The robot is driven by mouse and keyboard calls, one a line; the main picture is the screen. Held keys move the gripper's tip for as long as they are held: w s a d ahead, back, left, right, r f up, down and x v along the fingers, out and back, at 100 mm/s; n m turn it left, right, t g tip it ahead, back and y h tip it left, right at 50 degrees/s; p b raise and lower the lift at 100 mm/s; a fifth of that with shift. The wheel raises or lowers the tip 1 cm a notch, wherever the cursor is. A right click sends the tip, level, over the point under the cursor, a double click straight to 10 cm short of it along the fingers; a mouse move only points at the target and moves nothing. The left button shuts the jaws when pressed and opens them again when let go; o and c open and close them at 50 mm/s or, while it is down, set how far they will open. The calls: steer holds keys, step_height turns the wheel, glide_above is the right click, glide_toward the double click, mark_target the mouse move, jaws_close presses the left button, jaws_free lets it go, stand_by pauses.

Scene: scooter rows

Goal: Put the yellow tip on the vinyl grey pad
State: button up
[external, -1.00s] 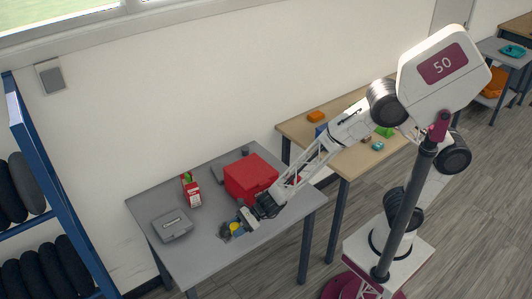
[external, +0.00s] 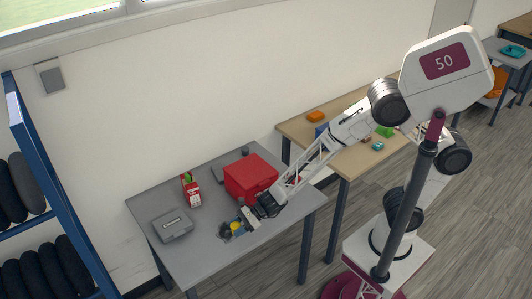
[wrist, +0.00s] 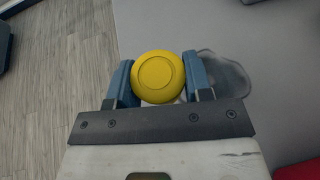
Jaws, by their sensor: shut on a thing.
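The yellow tip (wrist: 157,76), a round yellow piece with a flat top, sits between the two blue fingers of my gripper (wrist: 160,82) in the wrist view. The fingers are shut on its sides.
The red box (external: 250,176) stands close behind my gripper. A red-and-white carton (external: 191,190) and a grey box-like device (external: 173,226) stand on the grey table (external: 160,203). A clear, irregular flat thing (wrist: 228,73) lies beside the right finger.

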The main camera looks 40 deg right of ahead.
step_height(320, 180, up, 12)
steer(key=n+g, duration=0.2)
glide_above(220, 171)
step_height(220, 171, down, 4)
steer(key=shift+f, duration=0.1)
stand_by(0.4)
steer(key=shift+f, duration=0.1)
steer(key=shift+f, duration=3.05)
steer(key=shift+f, duration=1.85)
